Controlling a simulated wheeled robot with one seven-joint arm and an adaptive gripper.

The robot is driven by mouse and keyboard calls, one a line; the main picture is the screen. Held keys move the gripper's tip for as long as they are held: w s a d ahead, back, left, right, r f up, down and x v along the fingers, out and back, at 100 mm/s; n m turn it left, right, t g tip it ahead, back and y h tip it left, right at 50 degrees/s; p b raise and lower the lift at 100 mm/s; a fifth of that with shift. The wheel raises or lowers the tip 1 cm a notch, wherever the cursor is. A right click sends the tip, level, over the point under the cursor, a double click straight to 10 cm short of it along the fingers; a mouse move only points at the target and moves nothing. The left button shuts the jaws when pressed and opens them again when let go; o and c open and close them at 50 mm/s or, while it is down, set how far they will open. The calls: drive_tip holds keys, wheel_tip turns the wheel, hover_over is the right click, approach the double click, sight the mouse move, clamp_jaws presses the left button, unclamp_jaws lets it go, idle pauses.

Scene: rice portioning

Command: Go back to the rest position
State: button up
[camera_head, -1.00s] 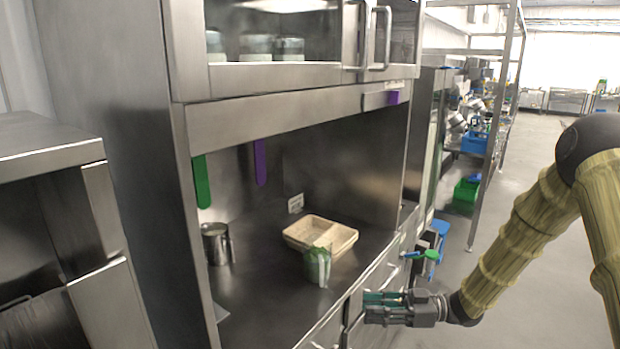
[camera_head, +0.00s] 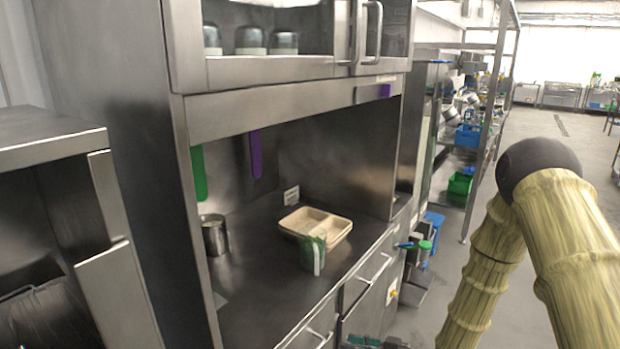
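My gripper (camera_head: 372,342) shows only in part at the bottom edge of the head view, low in front of the drawers. Its fingertips are cut off or too small to judge, so I cannot tell if it is open or shut. My arm, in a yellowish sleeve, hangs down on the right side. On the steel counter (camera_head: 262,290) stands a beige divided tray (camera_head: 340,239). A green and white container (camera_head: 312,255) stands at the tray's front edge. A metal pot (camera_head: 214,236) stands to the left. The gripper is apart from all of these.
Drawers with bar handles (camera_head: 374,268) face the arm below the counter. A glass-door cabinet (camera_head: 270,75) hangs above. Blue and green bins (camera_head: 460,183) sit by a rack at the back right. The floor (camera_head: 570,150) behind the arm is open.

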drive_tip(key=s+d+f+m+g+h, duration=0.1)
drive_tip(key=s+d+f+m+h, duration=0.2)
drive_tip(key=s+f, duration=0.45)
drive_tip(key=s+d+f+m+h, duration=0.1)
drive_tip(key=s+f+m+h, duration=0.25)
drive_tip(key=s+f, duration=0.35)
drive_tip(key=s+d+f+g+h, duration=0.2)
drive_tip(key=s, duration=0.5)
drive_tip(key=s+d+f+m+g+h, duration=0.1)
drive_tip(key=s+d+f+g+h, duration=0.1)
drive_tip(key=s, duration=0.6)
drive_tip(key=s+d+f+m+g+h, duration=0.1)
drive_tip(key=s+d+f+g+h, duration=0.1)
drive_tip(key=s, duration=0.5)
drive_tip(key=shift+s+d, duration=0.2)
drive_tip(key=shift+d, duration=0.2)
drive_tip(key=shift+m, duration=0.25)
